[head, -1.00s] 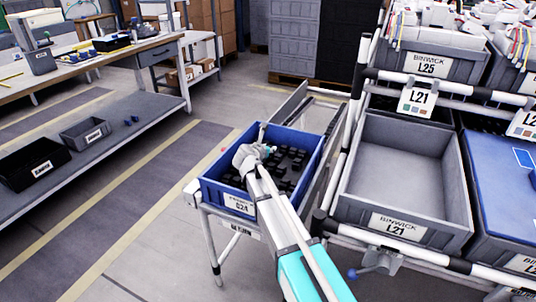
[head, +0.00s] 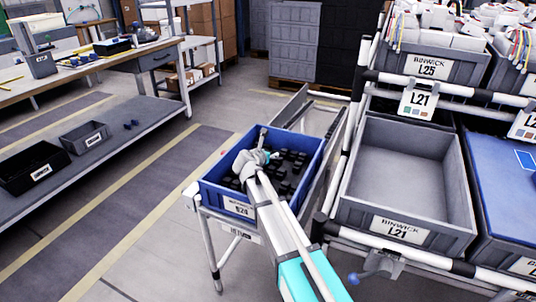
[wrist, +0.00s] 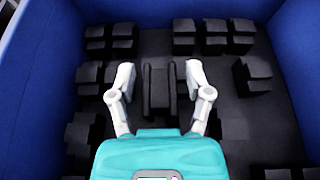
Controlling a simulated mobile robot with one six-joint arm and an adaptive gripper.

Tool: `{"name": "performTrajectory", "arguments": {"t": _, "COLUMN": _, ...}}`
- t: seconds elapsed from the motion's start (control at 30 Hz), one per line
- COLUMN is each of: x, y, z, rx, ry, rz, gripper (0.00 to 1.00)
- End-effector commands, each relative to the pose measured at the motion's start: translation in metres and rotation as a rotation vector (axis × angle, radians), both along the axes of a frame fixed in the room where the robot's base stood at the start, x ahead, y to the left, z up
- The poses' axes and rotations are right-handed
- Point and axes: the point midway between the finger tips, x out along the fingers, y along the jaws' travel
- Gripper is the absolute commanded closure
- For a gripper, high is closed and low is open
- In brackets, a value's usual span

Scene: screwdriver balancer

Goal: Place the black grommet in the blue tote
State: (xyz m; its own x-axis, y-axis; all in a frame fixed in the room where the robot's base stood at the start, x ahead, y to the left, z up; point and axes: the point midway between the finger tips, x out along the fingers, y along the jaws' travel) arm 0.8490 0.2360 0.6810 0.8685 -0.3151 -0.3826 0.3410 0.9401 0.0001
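The blue tote (head: 211,196) stands on a small stand and holds several black grommets (head: 290,160), blocky dark pieces. My gripper (head: 250,158) is over the left part of this tote. In the wrist view, my gripper (wrist: 160,80) is open, its two pale fingers spread on either side of one black grommet (wrist: 158,92). Gaps show between that grommet and both fingers, and I cannot tell how far down the fingertips reach. Other grommets lie in small groups on the dark floor of the tote, and the blue walls (wrist: 293,50) rise on both sides.
An empty grey bin (head: 405,175) labelled L21 is on the rack to the right, with a white rack post (head: 352,130) between it and the tote. A workbench (head: 100,65) stands at the left, above a shelf with dark bins (head: 32,166). Striped floor lies between.

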Motion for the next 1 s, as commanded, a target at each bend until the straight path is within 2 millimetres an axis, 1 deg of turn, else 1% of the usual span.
{"name": "performTrajectory", "arguments": {"t": 0.37, "x": 0.000, "y": 0.000, "z": 0.001, "rx": 0.000, "ry": 0.000, "rz": 0.000, "gripper": 0.31}}
{"name": "performTrajectory", "arguments": {"t": 0.6, "x": 0.000, "y": 0.000, "z": 0.009, "rx": 0.000, "ry": 0.000, "rz": 0.000, "gripper": 0.31}}
{"name": "performTrajectory", "arguments": {"t": 0.77, "x": -0.020, "y": 0.006, "z": 0.017, "rx": 0.000, "ry": 0.000, "rz": 0.002, "gripper": 0.31}}
{"name": "performTrajectory", "arguments": {"t": 1.0, "x": -0.056, "y": 0.018, "z": 0.033, "rx": 0.000, "ry": 0.000, "rz": 0.002, "gripper": 0.31}}
